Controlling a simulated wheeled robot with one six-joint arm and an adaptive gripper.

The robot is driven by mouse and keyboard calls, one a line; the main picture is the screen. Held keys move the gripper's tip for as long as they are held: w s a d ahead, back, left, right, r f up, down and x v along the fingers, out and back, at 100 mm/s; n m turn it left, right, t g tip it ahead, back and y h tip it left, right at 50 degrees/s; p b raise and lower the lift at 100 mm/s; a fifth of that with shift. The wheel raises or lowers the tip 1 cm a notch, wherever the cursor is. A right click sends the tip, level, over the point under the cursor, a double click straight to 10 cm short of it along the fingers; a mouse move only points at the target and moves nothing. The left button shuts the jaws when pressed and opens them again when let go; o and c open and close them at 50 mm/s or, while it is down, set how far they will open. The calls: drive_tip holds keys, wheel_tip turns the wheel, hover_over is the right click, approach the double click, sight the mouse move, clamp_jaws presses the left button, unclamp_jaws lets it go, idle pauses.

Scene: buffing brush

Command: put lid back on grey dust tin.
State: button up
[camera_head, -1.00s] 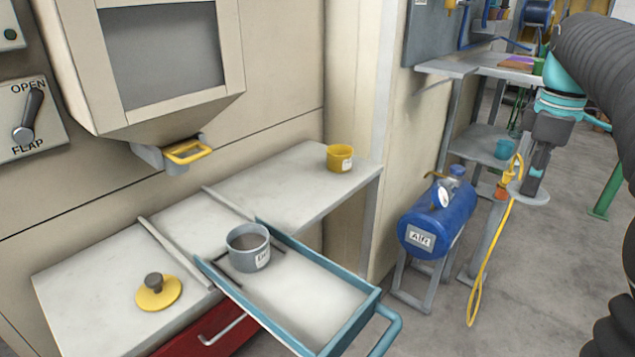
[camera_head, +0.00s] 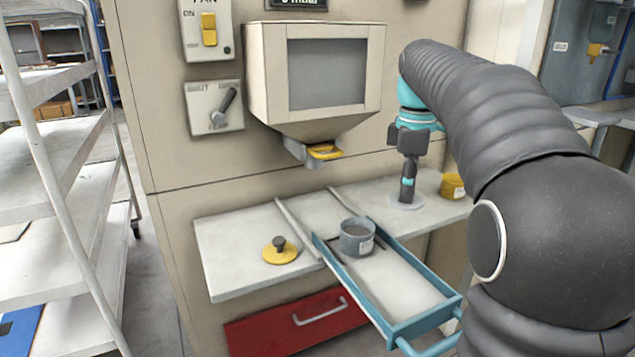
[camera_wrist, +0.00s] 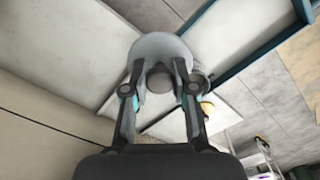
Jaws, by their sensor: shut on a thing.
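My gripper (camera_head: 407,186) is shut on the dark knob (camera_wrist: 160,77) of a round grey lid (camera_head: 405,203), pointing downward. The lid (camera_wrist: 158,47) hangs level in the head view, in front of the right part of the bench.
The blue-sided tray (camera_head: 428,323) juts forward from the white bench (camera_head: 232,250). A yellow lid with a knob (camera_head: 280,256) lies left of it. A yellow tin (camera_head: 453,186) stands at the right end. A hopper with a yellow handle (camera_head: 324,152) overhangs the bench.

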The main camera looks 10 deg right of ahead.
drive_tip(key=a+r+m+p, duration=0.1)
drive_tip(key=a+r+p, duration=0.1)
drive_tip(key=a, duration=0.8)
drive_tip(key=shift+s+d+f+b, duration=0.1)
drive_tip(key=shift+s+f+b, duration=0.05)
drive_tip(key=shift+f+b, duration=1.2)
drive_tip(key=shift+s+d+f+b, duration=0.15)
drive_tip(key=shift+f+b, duration=0.75)
drive_tip(key=shift+f, duration=0.75)
drive_tip(key=shift+p, duration=0.5)
drive_tip(key=shift+f+p, duration=0.2)
drive_tip(key=shift+p, duration=0.2)
drive_tip(key=o, duration=1.5)
